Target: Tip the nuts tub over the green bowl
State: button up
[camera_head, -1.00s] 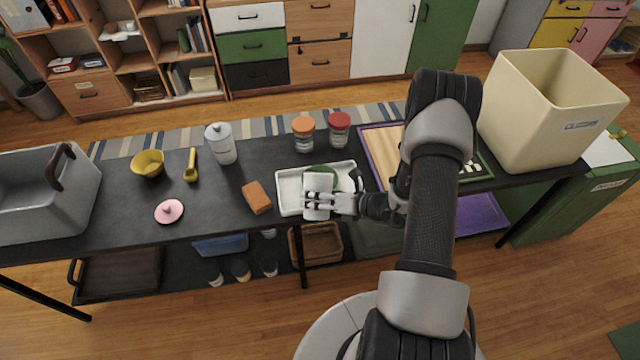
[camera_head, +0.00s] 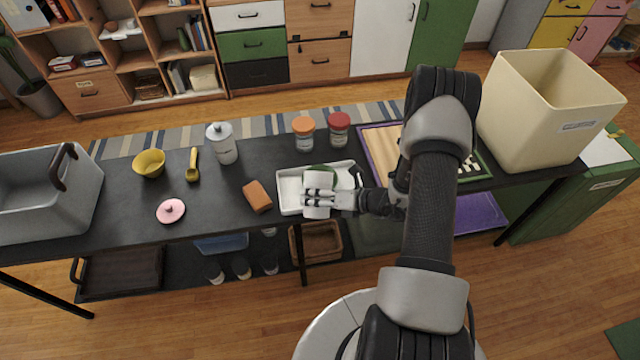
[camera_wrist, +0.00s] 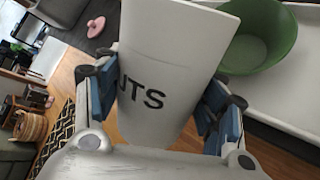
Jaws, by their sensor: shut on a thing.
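The white nuts tub (camera_head: 318,181) is in my gripper (camera_head: 320,198), above the white tray (camera_head: 287,188). In the wrist view the tub (camera_wrist: 175,60) shows dark lettering ending in "UTS", and the blue-padded fingers of my gripper (camera_wrist: 165,105) press on both its sides. The tub looks tilted in the wrist view. The green bowl (camera_head: 331,169) is in the tray, partly hidden behind the tub. In the wrist view the bowl (camera_wrist: 262,35) is just beyond the tub's right side, and its visible inside looks empty. The tub's contents are hidden.
An orange sponge-like block (camera_head: 257,196) lies left of the tray. Orange-lidded (camera_head: 303,132) and red-lidded jars (camera_head: 339,130) stand behind it. A cutting board (camera_head: 379,150) and a tall cream bin (camera_head: 545,115) are to the right.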

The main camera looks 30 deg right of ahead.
jog(key=shift+r+p, duration=0.4)
jog(key=shift+p, duration=0.2)
jog(key=shift+r+m+g+p, duration=0.2)
jog(key=shift+m+g+p, duration=0.2)
jog(key=shift+p, duration=0.05)
dwell(0.9)
jog(key=shift+r+m+g+y+p, duration=0.3)
jog(key=shift+r+g+p, duration=0.1)
jog(key=shift+p, duration=0.2)
jog(key=shift+r+p, duration=0.25)
jog(key=shift+p, duration=0.35)
jog(key=shift+g, duration=0.3)
jog(key=shift+w+r+m+p, duration=0.1)
jog(key=shift+r+m+p, duration=0.2)
jog(key=shift+p, duration=0.15)
jog(key=shift+g, duration=0.3)
